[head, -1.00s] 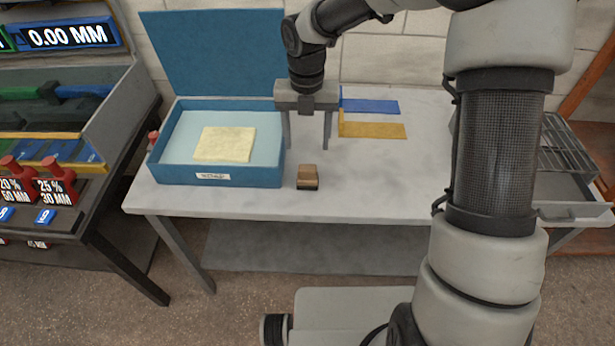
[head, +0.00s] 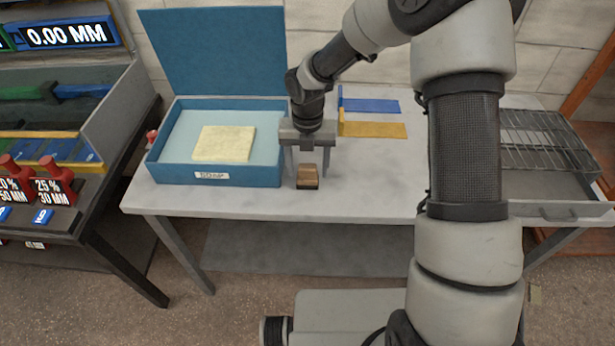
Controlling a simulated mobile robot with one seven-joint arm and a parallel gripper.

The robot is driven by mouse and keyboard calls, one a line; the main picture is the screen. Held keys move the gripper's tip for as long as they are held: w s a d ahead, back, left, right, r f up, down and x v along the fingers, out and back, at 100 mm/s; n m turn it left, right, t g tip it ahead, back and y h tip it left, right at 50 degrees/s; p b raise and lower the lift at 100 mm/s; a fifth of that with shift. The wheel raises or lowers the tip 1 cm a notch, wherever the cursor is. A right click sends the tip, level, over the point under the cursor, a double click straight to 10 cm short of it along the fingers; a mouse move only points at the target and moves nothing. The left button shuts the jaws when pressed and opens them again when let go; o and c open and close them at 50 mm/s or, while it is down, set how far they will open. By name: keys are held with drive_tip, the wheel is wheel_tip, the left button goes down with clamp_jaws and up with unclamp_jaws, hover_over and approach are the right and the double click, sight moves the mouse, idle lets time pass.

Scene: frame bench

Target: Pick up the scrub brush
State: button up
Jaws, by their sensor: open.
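The scrub brush (head: 307,177) looks like a small brown block with a dark lower front edge. It stands on the table just right of the blue box. My gripper (head: 307,172) points down with its jaws open. Its two fingers reach down on the left and right of the brush, close to the table top. I cannot tell whether the fingers are level with the brush or a little behind it, or whether they touch it.
The open blue box (head: 215,178) holds a pale yellow block (head: 224,144), with its lid raised behind. A yellow strip (head: 374,130) and a blue strip (head: 372,106) lie behind the gripper. A wire rack (head: 545,140) sits at the right. The table (head: 380,190) is clear right of the brush.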

sight(307, 166)
drive_tip(key=shift+c, duration=0.4)
drive_tip(key=c, duration=1.1)
drive_tip(key=shift+r, duration=0.15)
wheel_tip(307, 166, up, 10)
drive_tip(key=shift+f+p, duration=0.1)
drive_tip(key=shift+p, duration=0.5)
drive_tip(key=o, duration=0.3)
drive_tip(key=shift+c, duration=0.8)
